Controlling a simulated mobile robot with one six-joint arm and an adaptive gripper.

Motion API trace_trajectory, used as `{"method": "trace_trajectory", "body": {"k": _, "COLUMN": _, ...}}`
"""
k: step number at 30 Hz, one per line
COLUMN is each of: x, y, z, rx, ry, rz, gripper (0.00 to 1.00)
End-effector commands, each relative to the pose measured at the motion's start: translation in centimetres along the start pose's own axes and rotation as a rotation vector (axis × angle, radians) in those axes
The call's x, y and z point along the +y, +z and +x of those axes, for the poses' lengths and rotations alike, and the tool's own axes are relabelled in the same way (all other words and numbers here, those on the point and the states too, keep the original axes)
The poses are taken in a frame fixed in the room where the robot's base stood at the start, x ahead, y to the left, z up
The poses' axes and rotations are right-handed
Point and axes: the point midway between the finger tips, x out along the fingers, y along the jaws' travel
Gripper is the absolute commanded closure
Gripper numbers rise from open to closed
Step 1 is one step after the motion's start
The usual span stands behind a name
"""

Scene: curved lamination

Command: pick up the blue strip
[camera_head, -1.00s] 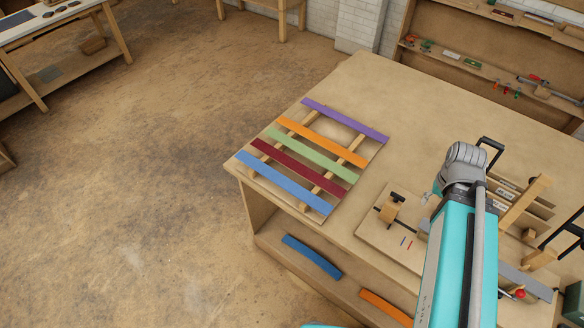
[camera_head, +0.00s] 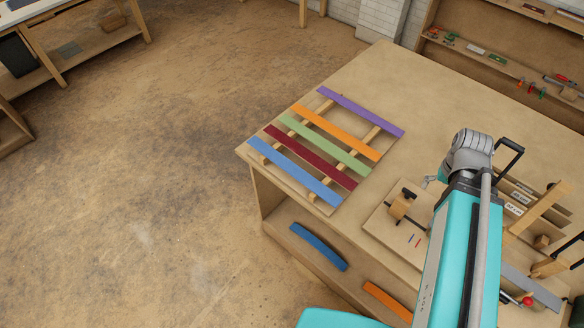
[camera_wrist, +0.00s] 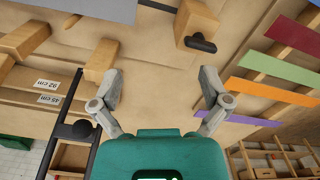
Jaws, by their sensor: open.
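The straight blue strip (camera_head: 295,171) lies flat across two wooden rails on the bench, nearest the bench's front edge in a row of coloured strips. It is not in the wrist view. A curved blue piece (camera_head: 319,247) lies on the shelf below the bench top. My gripper (camera_wrist: 162,82) is open and empty in the wrist view, with its fingers wide apart. It is to the right of the row of strips and away from the blue strip. In the head view my arm mostly hides it.
Dark red (camera_head: 310,157), green (camera_head: 325,146), orange (camera_head: 336,132) and purple (camera_head: 361,111) strips lie beside the blue one. A wooden clamp block (camera_head: 403,204) stands on a board between the strips and my arm. A curved orange piece (camera_head: 387,301) is on the lower shelf. The far bench top is clear.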

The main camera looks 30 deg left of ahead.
Motion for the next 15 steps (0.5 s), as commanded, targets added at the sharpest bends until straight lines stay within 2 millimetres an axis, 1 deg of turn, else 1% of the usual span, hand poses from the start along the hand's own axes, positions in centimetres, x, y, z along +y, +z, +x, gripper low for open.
{"method": "trace_trajectory", "body": {"k": 1, "x": -0.8, "y": -0.7, "z": 0.1, "rx": 0.0, "ry": 0.0, "rz": -0.022, "gripper": 0.0}}
{"method": "trace_trajectory", "body": {"k": 5, "x": -3.2, "y": -2.2, "z": 0.2, "rx": 0.0, "ry": 0.0, "rz": -0.104, "gripper": 0.0}}
{"method": "trace_trajectory", "body": {"k": 8, "x": -5.7, "y": -3.5, "z": 0.4, "rx": 0.0, "ry": 0.0, "rz": -0.18, "gripper": 0.0}}
{"method": "trace_trajectory", "body": {"k": 14, "x": -11.9, "y": -5.9, "z": 0.7, "rx": 0.0, "ry": 0.0, "rz": -0.353, "gripper": 0.0}}
{"method": "trace_trajectory", "body": {"k": 15, "x": -13.2, "y": -6.3, "z": 0.7, "rx": 0.0, "ry": 0.0, "rz": -0.389, "gripper": 0.0}}
